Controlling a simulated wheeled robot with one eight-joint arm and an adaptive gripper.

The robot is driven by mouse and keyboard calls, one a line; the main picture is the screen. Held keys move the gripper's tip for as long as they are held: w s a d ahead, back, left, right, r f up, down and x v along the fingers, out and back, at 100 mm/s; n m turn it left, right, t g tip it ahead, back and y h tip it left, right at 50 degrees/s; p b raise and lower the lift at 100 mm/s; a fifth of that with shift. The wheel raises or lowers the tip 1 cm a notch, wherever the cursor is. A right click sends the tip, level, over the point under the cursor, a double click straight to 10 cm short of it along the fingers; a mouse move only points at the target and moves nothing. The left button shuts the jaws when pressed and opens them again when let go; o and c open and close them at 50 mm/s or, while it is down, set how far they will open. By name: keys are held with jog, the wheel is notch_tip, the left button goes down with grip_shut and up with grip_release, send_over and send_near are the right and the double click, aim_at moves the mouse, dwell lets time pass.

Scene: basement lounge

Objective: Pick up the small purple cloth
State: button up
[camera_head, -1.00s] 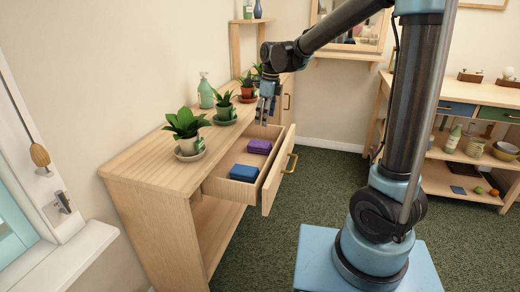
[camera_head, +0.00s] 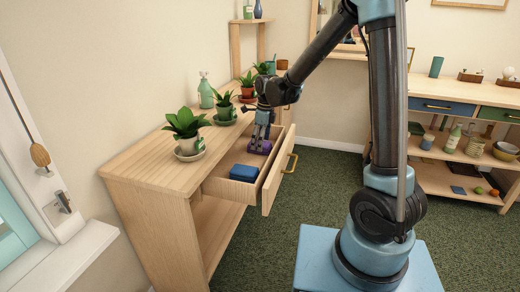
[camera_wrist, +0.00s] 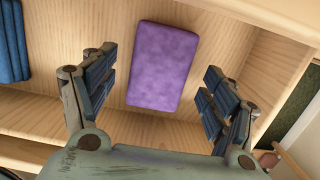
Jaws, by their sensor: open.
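The small purple cloth (camera_wrist: 163,66) lies folded flat on the bottom of the open drawer (camera_head: 217,187). In the wrist view it shows whole, between and ahead of my fingers. In the head view only a part of the purple cloth (camera_head: 266,146) shows beneath my gripper (camera_head: 259,146). My gripper is open and points down into the drawer, with one finger on each side of the cloth in the wrist view (camera_wrist: 160,88). Its fingers do not close on anything. I cannot tell how far the fingertips are above the drawer bottom.
A folded blue cloth (camera_head: 244,173) lies in the drawer's near part; it also shows in the wrist view (camera_wrist: 12,45). The drawer front (camera_head: 281,172) stands close to the gripper. Potted plants (camera_head: 186,128) and a green bottle (camera_head: 205,95) stand on the cabinet top (camera_head: 150,160).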

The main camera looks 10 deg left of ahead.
jog(key=shift+f, duration=0.9)
jog(key=c, duration=1.2)
jog(key=shift+c, duration=0.2)
notch_tip(320, 180, up, 18)
